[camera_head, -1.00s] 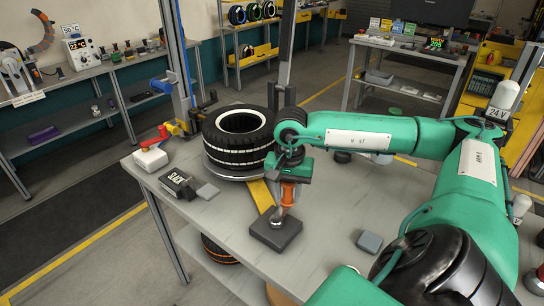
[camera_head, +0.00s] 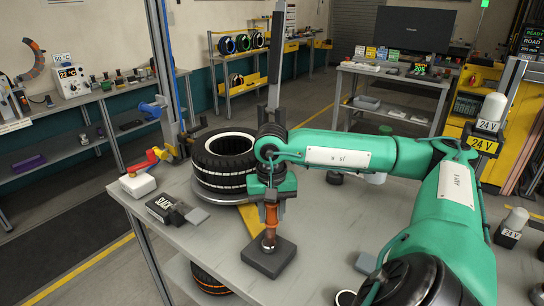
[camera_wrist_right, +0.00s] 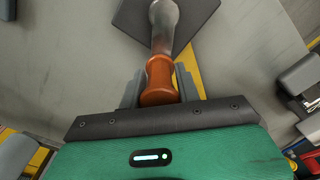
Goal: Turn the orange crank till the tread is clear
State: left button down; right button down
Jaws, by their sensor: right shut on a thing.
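The orange crank grip (camera_head: 271,215) sits on a metal shaft above a dark square block (camera_head: 268,260) on the table. My right gripper (camera_head: 270,200) comes from above and is shut on the grip. In the right wrist view, the orange grip (camera_wrist_right: 158,78) lies between the two grey fingers, and the metal shaft runs up to the dark block. The black tyre (camera_head: 222,180) with white bands lies flat behind and left of my gripper, on a grey disc. My right wrist hides part of its right side. My left gripper is not in view.
A black box labelled SLICK (camera_head: 166,207) and a white block with a red lever (camera_head: 138,184) stand at the table's left. A yellow strip (camera_head: 250,221) lies between tyre and block. A tall post (camera_head: 274,75) rises behind the tyre. The table front is mostly clear.

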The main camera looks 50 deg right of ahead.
jog(key=c, duration=1.2)
grip_release()
jog(key=shift+r, duration=0.15)
notch_tip(320, 180, up, 8)
jog(key=shift+f, duration=0.1)
notch_tip(320, 180, up, 5)
jog(key=shift+p, duration=0.7)
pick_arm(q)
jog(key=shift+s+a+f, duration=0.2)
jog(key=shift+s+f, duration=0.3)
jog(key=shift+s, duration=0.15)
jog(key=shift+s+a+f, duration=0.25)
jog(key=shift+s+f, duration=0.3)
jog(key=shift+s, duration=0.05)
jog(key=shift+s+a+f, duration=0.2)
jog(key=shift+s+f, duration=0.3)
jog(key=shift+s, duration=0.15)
pick_arm(e)
jog(key=shift+r, duration=0.4)
